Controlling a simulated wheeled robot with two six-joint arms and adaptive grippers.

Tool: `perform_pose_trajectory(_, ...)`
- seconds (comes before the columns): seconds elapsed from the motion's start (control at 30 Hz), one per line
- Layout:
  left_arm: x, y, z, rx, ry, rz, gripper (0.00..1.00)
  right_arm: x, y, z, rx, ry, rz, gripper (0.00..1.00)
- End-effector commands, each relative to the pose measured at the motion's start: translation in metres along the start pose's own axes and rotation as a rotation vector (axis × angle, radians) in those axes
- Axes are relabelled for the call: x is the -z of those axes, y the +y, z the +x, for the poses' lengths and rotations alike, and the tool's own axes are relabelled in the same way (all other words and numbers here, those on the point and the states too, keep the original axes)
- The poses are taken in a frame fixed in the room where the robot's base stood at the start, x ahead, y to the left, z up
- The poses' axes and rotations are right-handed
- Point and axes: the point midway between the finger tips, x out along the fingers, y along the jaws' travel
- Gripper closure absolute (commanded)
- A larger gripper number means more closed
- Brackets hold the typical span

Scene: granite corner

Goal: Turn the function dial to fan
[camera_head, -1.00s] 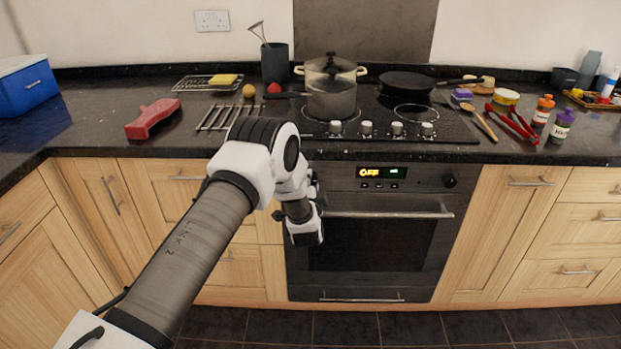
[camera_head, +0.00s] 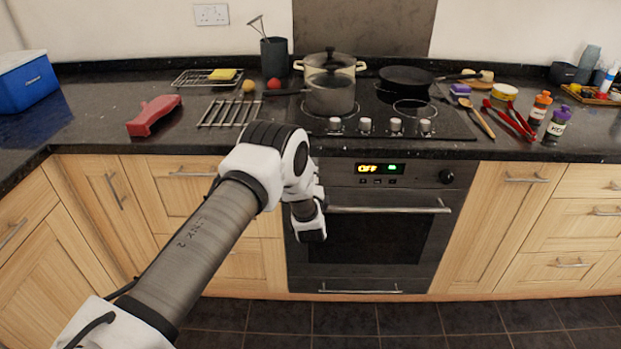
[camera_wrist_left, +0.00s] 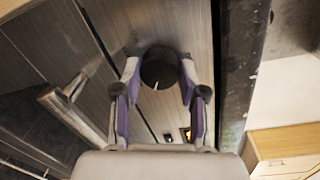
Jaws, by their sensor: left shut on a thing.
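The oven (camera_head: 370,225) is built in under the hob, and its display (camera_head: 380,168) reads OFF. The function dial is hidden behind my left arm in the head view. In the left wrist view it is a round black knob (camera_wrist_left: 160,67) with a small white mark toward the bottom of the picture. My left gripper (camera_wrist_left: 159,77) is shut on this dial, one finger on each side. A second knob (camera_head: 446,176) on the right of the panel is clear of my arm. My right gripper is not in view.
The oven door handle (camera_head: 390,209) runs just below the panel, close to my left wrist; it also shows in the left wrist view (camera_wrist_left: 62,98). Hob knobs (camera_head: 396,125) and the worktop edge lie above.

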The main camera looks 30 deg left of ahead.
Motion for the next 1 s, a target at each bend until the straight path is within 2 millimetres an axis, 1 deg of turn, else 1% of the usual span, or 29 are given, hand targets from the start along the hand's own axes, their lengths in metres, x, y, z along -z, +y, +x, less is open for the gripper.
perform_pose_trajectory(0.03, 0.000, -0.002, 0.001, 0.004, -0.001, 0.005, 0.93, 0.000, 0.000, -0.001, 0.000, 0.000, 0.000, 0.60)
perform_pose_trajectory(0.47, 0.000, -0.002, 0.001, 0.004, -0.001, 0.014, 0.93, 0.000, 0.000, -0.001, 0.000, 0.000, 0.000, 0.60)
perform_pose_trajectory(0.5, 0.000, -0.002, 0.001, 0.004, -0.001, 0.014, 0.48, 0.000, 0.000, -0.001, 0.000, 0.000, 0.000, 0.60)
perform_pose_trajectory(0.53, 0.000, -0.002, 0.001, 0.004, -0.001, 0.014, 0.37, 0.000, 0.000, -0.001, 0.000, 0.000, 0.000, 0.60)
perform_pose_trajectory(0.57, 0.000, -0.002, 0.001, 0.004, -0.001, 0.014, 0.33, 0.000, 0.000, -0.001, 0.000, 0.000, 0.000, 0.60)
perform_pose_trajectory(0.87, 0.000, -0.001, -0.001, 0.001, -0.001, 0.015, 0.33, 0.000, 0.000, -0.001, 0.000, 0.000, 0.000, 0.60)
perform_pose_trajectory(0.97, 0.001, 0.000, -0.009, -0.001, 0.001, 0.016, 0.33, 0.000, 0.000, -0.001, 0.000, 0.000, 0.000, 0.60)
perform_pose_trajectory(1.0, 0.001, 0.000, -0.015, -0.002, 0.001, 0.016, 0.33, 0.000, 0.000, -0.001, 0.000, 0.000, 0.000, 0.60)
